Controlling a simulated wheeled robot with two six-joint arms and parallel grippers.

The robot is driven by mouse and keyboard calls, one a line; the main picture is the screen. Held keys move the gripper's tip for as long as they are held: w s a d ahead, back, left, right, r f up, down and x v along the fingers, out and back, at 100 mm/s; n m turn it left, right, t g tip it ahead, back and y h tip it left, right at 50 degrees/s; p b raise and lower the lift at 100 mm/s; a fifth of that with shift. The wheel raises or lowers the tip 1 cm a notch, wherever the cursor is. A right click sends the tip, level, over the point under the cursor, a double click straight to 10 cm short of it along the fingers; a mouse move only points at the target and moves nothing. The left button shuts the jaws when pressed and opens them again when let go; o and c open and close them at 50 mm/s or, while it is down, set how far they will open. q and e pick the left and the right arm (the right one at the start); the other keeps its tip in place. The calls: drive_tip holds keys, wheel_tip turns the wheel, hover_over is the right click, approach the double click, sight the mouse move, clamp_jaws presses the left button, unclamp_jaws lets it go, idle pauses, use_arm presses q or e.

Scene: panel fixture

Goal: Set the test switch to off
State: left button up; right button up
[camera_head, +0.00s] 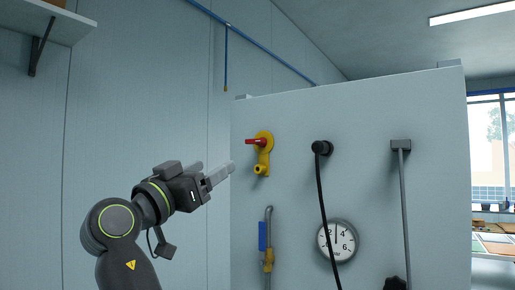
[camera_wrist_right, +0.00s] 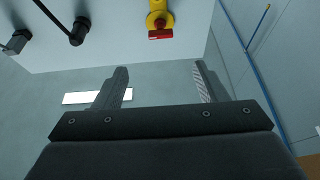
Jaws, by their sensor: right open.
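I cannot make out anything I can surely call the test switch. A yellow valve (camera_head: 262,155) with a red handle (camera_head: 256,142) is on the upper left of the pale panel (camera_head: 400,90); the handle points left. In the right wrist view, the valve (camera_wrist_right: 157,8) and its red handle (camera_wrist_right: 160,34) show at the top, beyond the fingers. My right gripper (camera_head: 216,169) is open and empty, left of and slightly below the valve, apart from it. Its two spread fingers also show in the right wrist view (camera_wrist_right: 160,68). My left gripper is not in view.
The panel also has a black plug with a hanging cable (camera_head: 322,148), a grey fitting with a straight grey pipe (camera_head: 401,145), a round dial (camera_head: 345,240) and a blue-handled pipe fitting (camera_head: 262,236). A shelf (camera_head: 45,20) is at the upper left. The left wall is mostly bare.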

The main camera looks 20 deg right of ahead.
sight(252, 143)
drive_tip(key=p+x, duration=0.6)
drive_tip(key=x, duration=1)
drive_tip(key=shift+a+r, duration=0.1)
drive_tip(key=shift+r, duration=0.1)
drive_tip(key=shift+w+d+r, duration=0.1)
drive_tip(key=shift+w+d, duration=0.2)
drive_tip(key=shift+d, duration=0.15)
drive_tip(key=c, duration=1)
